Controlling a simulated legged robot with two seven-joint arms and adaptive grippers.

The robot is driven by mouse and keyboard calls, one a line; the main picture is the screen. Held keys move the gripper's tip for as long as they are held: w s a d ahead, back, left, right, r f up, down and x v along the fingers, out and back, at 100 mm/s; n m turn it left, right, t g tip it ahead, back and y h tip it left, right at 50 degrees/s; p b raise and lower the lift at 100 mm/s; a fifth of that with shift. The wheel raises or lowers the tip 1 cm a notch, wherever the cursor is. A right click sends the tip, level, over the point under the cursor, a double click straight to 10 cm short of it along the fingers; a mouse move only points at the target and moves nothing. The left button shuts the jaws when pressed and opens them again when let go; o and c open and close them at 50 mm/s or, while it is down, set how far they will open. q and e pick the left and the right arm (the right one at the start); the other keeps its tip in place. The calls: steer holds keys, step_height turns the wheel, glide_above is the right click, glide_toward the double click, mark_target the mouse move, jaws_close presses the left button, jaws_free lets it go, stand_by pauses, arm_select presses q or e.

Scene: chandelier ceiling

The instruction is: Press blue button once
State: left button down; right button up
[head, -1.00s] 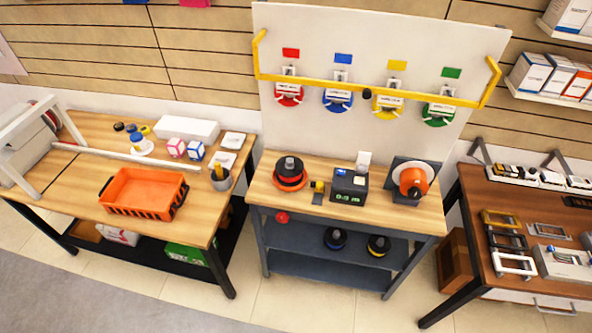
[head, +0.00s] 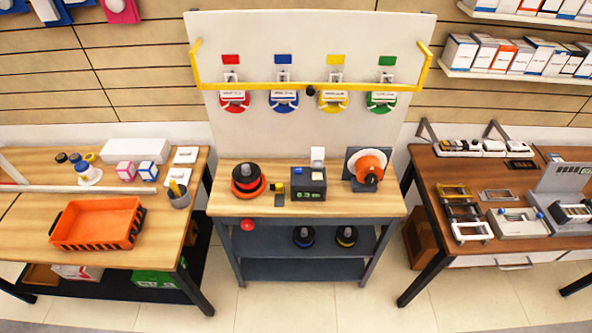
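A black box (head: 309,187) with a lit green display stands on the middle workbench. A small blue patch, possibly a button (head: 303,174), shows on its top left. A round blue device (head: 284,102) with a white label hangs on the white board, below a blue tag (head: 283,59). A blue-topped white round object (head: 86,172) stands on the left table. I cannot tell for sure which of these is the blue button. Neither of my grippers is in view.
A yellow rail (head: 310,87) crosses the board in front of red, yellow and green devices. The middle workbench (head: 330,208) also holds an orange-black round tool (head: 248,182) and an orange reel (head: 369,171). An orange tray (head: 97,225) sits left. Open floor lies in front.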

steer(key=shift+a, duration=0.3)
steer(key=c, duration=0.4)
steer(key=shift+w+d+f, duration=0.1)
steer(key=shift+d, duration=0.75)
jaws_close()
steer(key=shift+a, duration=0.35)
